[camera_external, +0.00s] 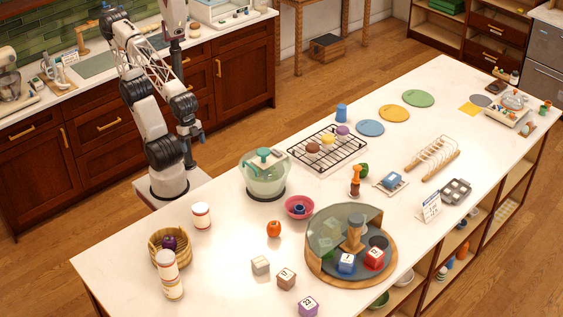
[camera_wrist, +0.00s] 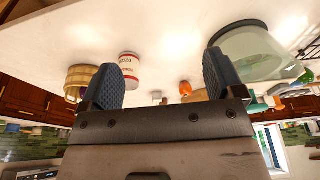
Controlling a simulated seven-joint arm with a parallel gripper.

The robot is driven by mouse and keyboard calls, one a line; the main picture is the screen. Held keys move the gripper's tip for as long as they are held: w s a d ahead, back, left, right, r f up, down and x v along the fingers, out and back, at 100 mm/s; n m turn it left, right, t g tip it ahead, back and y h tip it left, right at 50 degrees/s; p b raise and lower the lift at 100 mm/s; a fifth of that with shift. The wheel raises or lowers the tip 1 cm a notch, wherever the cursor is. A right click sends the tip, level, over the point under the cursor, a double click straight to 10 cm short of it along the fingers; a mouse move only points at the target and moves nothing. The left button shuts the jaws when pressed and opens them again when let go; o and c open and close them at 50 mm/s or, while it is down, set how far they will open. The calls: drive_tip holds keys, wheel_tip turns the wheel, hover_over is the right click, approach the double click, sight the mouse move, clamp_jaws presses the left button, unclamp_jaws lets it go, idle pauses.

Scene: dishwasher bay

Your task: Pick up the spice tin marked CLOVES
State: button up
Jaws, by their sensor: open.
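I cannot read the word CLOVES on any tin. A white and red tin (camera_external: 201,215) stands upright alone on the island; in the wrist view its red lettering (camera_wrist: 129,70) is upside down and looks like TOMATO. Two similar tins, an upper one (camera_external: 168,259) and a lower one (camera_external: 173,287), appear stacked in front of the wicker basket (camera_external: 157,241); their labels are too small to read. My gripper (camera_external: 190,133) is raised behind the island, well apart from the tins. In the wrist view its fingers (camera_wrist: 163,82) are wide apart with nothing between them.
A glass-like bowl (camera_external: 265,178), a pink bowl (camera_external: 299,207), an orange fruit (camera_external: 274,229) and several lettered blocks (camera_external: 286,279) are on the island. A round divided tray (camera_external: 325,275) with a curved clear wall stands at front. The countertop around the single tin is clear.

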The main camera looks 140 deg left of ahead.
drive_tip(key=shift+o, duration=0.2)
drive_tip(key=m+g+y, duration=0.2)
drive_tip(key=m+y, duration=0.8)
drive_tip(key=m, duration=0.6)
hover_over(258, 262)
drive_tip(key=s+a, duration=0.4)
drive_tip(key=s, duration=0.8)
wheel_tip(258, 262, down, 7)
drive_tip(key=w+d+f+m+y, duration=0.1)
drive_tip(key=w+d+f, duration=0.1)
drive_tip(key=w+d, duration=0.1)
drive_tip(key=w+d+f+m+t+y, duration=0.1)
drive_tip(key=w+d+f, duration=0.2)
drive_tip(key=w, duration=0.1)
drive_tip(key=w+d+f+m+t+y, duration=0.1)
drive_tip(key=w+d+f+m, duration=0.1)
drive_tip(key=w+d+f, duration=0.1)
drive_tip(key=shift+w+d+f+y, duration=0.1)
drive_tip(key=shift+w+y, duration=0.2)
drive_tip(key=shift+w, duration=0.2)
drive_tip(key=shift+x, duration=1.25)
